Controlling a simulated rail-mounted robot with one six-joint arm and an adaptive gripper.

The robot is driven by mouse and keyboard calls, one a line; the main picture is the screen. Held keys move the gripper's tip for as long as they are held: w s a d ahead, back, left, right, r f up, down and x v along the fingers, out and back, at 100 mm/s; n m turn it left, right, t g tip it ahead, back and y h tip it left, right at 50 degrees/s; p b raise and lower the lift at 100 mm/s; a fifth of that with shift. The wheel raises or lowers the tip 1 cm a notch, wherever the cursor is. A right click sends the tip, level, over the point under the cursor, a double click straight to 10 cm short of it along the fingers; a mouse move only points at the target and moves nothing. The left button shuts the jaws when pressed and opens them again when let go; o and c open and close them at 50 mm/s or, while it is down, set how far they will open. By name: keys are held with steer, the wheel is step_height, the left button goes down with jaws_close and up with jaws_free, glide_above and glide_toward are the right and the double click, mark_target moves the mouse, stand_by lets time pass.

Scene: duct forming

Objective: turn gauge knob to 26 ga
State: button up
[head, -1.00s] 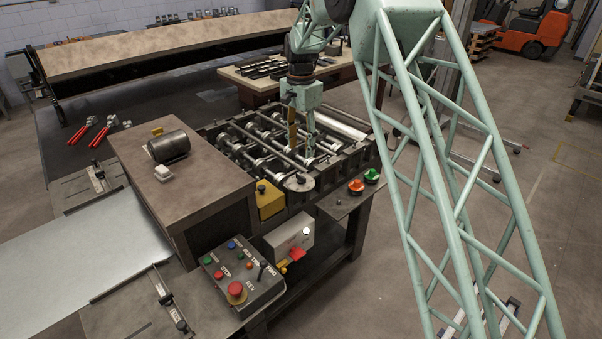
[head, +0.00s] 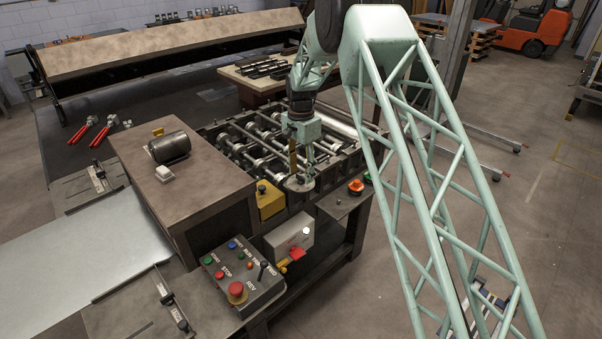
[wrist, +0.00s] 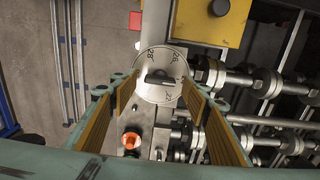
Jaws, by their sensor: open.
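The gauge knob is a round pale metal dial (head: 298,183) on the front corner of the roller machine. My gripper (head: 301,173) is above the dial, pointing down. In the wrist view the open fingers of my gripper (wrist: 158,92) stand on either side of the dial's lower part, with nothing held between them. I cannot tell whether a fingertip touches the dial.
Rollers (head: 257,140) lie behind the dial. A yellow block (head: 269,199) is at its left, and an orange knob (head: 356,187) at its right. A control box (head: 241,275) with buttons stands in front.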

steer(key=shift+f, duration=0.3)
steer(key=c, duration=0.9)
steer(key=shift+o, duration=0.2)
steer(key=shift+n, duration=0.3)
steer(key=n+b, duration=0.2)
steer(key=n, duration=0.3)
steer(key=n+b, duration=0.1)
steer(key=n, duration=0.5)
steer(key=shift+b, duration=0.4)
steer(key=shift+r, duration=0.1)
